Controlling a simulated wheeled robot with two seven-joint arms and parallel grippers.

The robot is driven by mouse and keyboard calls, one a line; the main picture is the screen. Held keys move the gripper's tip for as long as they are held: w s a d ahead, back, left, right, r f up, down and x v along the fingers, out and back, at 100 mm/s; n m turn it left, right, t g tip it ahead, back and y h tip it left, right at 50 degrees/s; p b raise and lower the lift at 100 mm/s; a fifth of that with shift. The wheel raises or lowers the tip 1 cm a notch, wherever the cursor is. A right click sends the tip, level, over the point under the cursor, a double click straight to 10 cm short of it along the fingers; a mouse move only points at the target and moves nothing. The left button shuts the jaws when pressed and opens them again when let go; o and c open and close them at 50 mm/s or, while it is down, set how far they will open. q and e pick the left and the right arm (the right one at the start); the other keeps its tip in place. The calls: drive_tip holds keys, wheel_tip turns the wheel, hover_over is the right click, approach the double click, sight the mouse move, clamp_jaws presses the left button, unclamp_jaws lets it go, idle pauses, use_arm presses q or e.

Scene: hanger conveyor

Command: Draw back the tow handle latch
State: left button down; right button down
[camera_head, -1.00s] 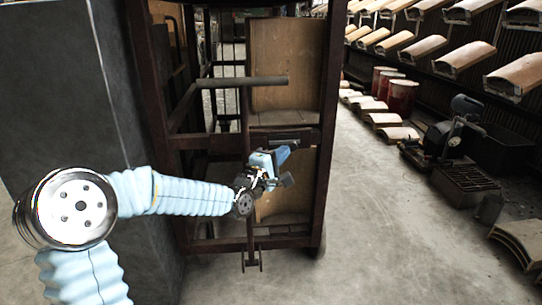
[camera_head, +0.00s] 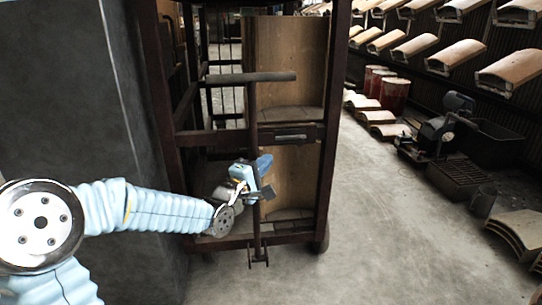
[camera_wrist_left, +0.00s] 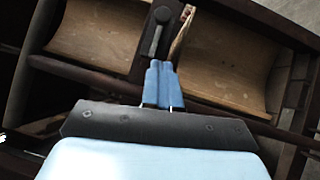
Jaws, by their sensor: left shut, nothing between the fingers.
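The tow handle is a grey horizontal bar (camera_head: 250,77) on a dark upright post (camera_head: 252,115) at the front of a rusty metal cart. A dark plate with a slotted fitting (camera_head: 290,135) sits on the cart's middle crossbar; I cannot tell for sure whether it is the latch. My left gripper (camera_head: 265,164) is just below and left of that fitting, in front of the post. In the left wrist view its blue fingers (camera_wrist_left: 161,82) are together and empty, pointing at a dark elongated metal piece (camera_wrist_left: 156,32). Contact there cannot be told. My right gripper is out of view.
The cart frame (camera_head: 327,150) holds curved wooden panels (camera_head: 289,65). A dark wall (camera_head: 75,100) stands close on the left. Red drums (camera_head: 394,95), racks of curved boards and a machine (camera_head: 440,130) stand at the right. The concrete floor (camera_head: 375,220) between is clear.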

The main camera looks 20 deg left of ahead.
use_arm(q)
drive_tip(key=shift+s+a+f, duration=0.15)
drive_tip(key=shift+s+a, duration=0.05)
drive_tip(key=shift+s, duration=0.9)
drive_tip(key=shift+s+a+f, duration=0.1)
drive_tip(key=shift+s+a, duration=0.1)
drive_tip(key=shift+s, duration=0.85)
drive_tip(key=s+d+f+m+g, duration=0.1)
drive_tip(key=d+f+m+g, duration=0.25)
drive_tip(key=f, duration=1.05)
drive_tip(key=s+d+f+m+g, duration=0.25)
drive_tip(key=f+g, duration=0.25)
drive_tip(key=f, duration=0.8)
drive_tip(key=s+d+f+m+g+h, duration=0.1)
drive_tip(key=s+d+f+m+g, duration=0.15)
drive_tip(key=f, duration=0.25)
drive_tip(key=s+d+f+m+g, duration=0.1)
drive_tip(key=s+d+f, duration=0.1)
drive_tip(key=s+f, duration=0.3)
drive_tip(key=s+d+f+m+g+p, duration=0.1)
drive_tip(key=s+d+f+m+g, duration=0.15)
drive_tip(key=s+f, duration=0.35)
drive_tip(key=s+d+f+m+g+p, duration=0.1)
drive_tip(key=s+f+m+g, duration=0.25)
drive_tip(key=s, duration=0.45)
wheel_tip(320, 180, up, 14)
drive_tip(key=d+p, duration=0.1)
drive_tip(key=p, duration=1.2)
drive_tip(key=shift+w+f, duration=0.15)
drive_tip(key=shift+w, duration=0.15)
